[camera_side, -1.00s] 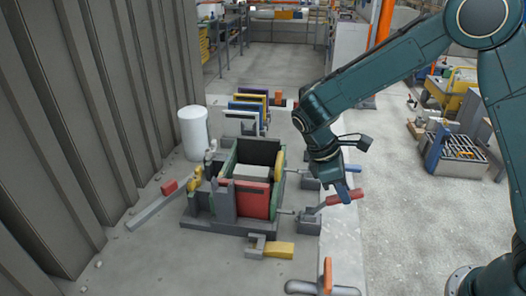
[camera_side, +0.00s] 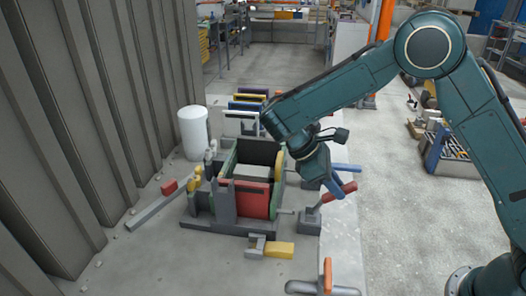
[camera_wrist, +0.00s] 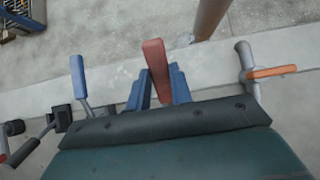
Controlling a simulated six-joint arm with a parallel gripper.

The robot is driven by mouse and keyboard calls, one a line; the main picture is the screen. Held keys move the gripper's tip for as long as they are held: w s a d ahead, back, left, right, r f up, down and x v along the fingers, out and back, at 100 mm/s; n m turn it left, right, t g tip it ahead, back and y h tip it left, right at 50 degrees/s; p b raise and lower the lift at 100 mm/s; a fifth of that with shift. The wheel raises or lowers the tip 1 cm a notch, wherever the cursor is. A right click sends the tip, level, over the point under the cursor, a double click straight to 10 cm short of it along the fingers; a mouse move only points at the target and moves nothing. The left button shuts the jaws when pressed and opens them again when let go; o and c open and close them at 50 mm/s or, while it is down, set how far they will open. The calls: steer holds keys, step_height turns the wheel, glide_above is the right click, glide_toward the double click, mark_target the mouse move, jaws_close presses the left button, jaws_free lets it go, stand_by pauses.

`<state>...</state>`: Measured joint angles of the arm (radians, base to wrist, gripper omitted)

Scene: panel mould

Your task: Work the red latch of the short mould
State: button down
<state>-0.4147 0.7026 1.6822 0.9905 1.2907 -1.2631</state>
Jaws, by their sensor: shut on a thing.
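The red latch (camera_side: 349,187) is a red handle on a grey lever rising from a small grey block, right of the short mould (camera_side: 205,228). The mould is an open box with a red front panel, green sides and a grey base. My gripper (camera_side: 336,187) is shut on the red handle, with the handle's outer end sticking out past the fingers. The handle slants up to the right. In the wrist view the red handle (camera_wrist: 155,62) stands between the two blue fingers (camera_wrist: 159,90). The latch's lower part is hidden there.
A blue handle (camera_side: 347,168) lies just behind, and shows left of my gripper in the wrist view (camera_wrist: 78,76). An orange-handled clamp (camera_side: 327,275) is at the front. A yellow-handled piece (camera_side: 279,250) lies before the mould. A white cylinder (camera_side: 193,131) stands behind left.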

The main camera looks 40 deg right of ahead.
stand_by(0.4)
steer(key=c, duration=1.2)
jaws_free()
steer(key=shift+c, duration=0.2)
steer(key=shift+s+d+f+t+y, duration=0.1)
steer(key=shift+s+d+t+y, duration=0.15)
steer(key=shift+d+t+y, duration=0.05)
